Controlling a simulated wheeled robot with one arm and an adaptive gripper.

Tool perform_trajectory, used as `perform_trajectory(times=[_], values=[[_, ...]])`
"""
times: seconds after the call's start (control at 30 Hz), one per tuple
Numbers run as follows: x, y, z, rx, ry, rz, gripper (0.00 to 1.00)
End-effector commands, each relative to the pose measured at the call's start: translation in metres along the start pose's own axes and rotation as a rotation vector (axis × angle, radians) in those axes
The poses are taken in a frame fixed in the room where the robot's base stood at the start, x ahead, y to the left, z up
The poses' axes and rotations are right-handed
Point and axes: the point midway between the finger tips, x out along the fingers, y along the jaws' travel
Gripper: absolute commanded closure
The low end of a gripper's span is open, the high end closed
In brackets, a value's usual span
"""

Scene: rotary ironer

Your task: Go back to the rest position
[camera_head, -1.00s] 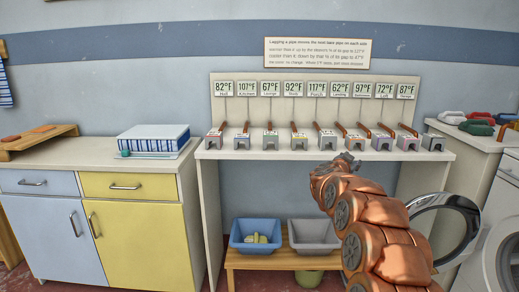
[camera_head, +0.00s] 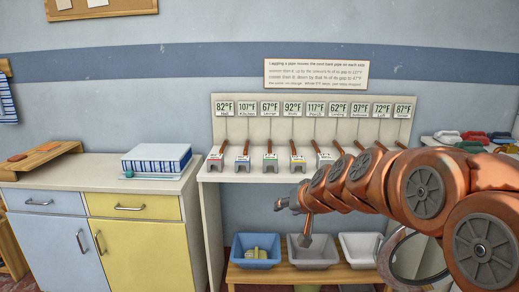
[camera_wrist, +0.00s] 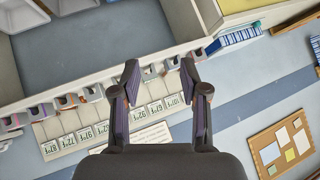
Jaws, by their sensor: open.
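My gripper (camera_head: 284,203) is at the left end of my arm in the head view, in front of the gap below the pipe shelf. In the wrist view my gripper (camera_wrist: 159,72) has its two dark fingers wide apart with nothing between them. Several copper pipes (camera_head: 246,148) stand in a row on the white shelf (camera_head: 225,176), under temperature labels (camera_head: 247,107). My arm hides the shelf's right part. A thin copper piece with a grey end hangs below my arm; I cannot tell what it belongs to.
A blue bin (camera_head: 240,263), a grey bin (camera_head: 313,263) and a white bin (camera_head: 352,262) stand on a low wooden bench (camera_head: 290,277). A cabinet with a yellow door (camera_head: 140,252) stands left. A round machine door (camera_head: 398,255) is behind my arm at lower right.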

Motion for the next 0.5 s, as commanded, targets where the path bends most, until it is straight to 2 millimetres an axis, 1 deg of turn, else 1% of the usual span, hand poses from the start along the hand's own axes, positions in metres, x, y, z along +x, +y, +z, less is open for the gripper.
perform_trajectory(times=[0.03, 0.07, 0.1, 0.17, 0.2, 0.27, 0.3, 0.37, 0.4, 0.47, 0.5], values=[[-0.021, -0.006, 0.013, -0.012, -0.05, 0.001, 0.56], [-0.029, -0.007, 0.026, -0.018, -0.087, 0.003, 0.56], [-0.04, -0.008, 0.044, -0.025, -0.139, 0.007, 0.56], [-0.06, -0.008, 0.067, -0.036, -0.208, 0.018, 0.56], [-0.072, -0.007, 0.084, -0.039, -0.256, 0.028, 0.56], [-0.093, -0.004, 0.11, -0.044, -0.333, 0.047, 0.56], [-0.107, -0.002, 0.125, -0.047, -0.376, 0.062, 0.56], [-0.129, 0.003, 0.15, -0.047, -0.451, 0.087, 0.56], [-0.145, 0.006, 0.167, -0.046, -0.5, 0.106, 0.56], [-0.169, 0.013, 0.191, -0.043, -0.57, 0.139, 0.56], [-0.185, 0.017, 0.207, -0.038, -0.62, 0.163, 0.56]])
